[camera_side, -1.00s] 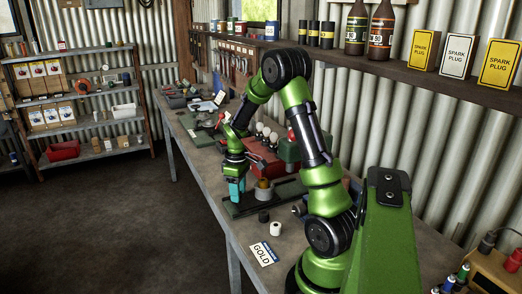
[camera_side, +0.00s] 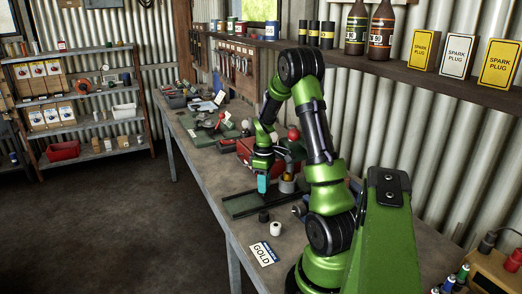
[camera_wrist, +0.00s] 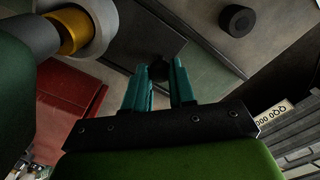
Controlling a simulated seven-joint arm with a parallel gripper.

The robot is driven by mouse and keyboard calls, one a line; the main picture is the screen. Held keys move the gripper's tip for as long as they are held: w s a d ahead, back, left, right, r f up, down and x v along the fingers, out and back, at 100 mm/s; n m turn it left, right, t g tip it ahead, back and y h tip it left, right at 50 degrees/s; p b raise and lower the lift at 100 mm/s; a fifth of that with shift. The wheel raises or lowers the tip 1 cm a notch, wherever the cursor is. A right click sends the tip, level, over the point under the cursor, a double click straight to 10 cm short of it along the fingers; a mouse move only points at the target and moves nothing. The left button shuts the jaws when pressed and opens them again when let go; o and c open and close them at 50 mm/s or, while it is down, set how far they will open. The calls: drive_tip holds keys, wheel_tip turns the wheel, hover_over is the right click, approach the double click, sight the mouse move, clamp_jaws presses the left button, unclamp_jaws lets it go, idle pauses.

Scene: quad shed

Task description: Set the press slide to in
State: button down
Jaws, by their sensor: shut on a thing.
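A grey cup with a brass-coloured part (camera_side: 287,184) sits right of the fingers, beneath the press. That cup also shows large at top left of the wrist view (camera_wrist: 88,30). The slide itself is largely hidden by the fingers and the cup; the left part of the track is bare.
A black cylinder (camera_side: 264,217) and a white roll (camera_side: 276,229) stand on the bench in front of the track. A GOLD card (camera_side: 264,253) lies nearer. A red box (camera_side: 245,148) is behind the press, and a red ball knob (camera_side: 293,134) is above it.

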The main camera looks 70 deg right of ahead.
drive_tip(key=shift+s+d, duration=0.4)
drive_tip(key=shift+d, duration=0.05)
drive_tip(key=c, duration=0.9)
unclamp_jaws()
drive_tip(key=shift+c, duration=0.2)
drive_tip(key=shift+w+a, duration=0.1)
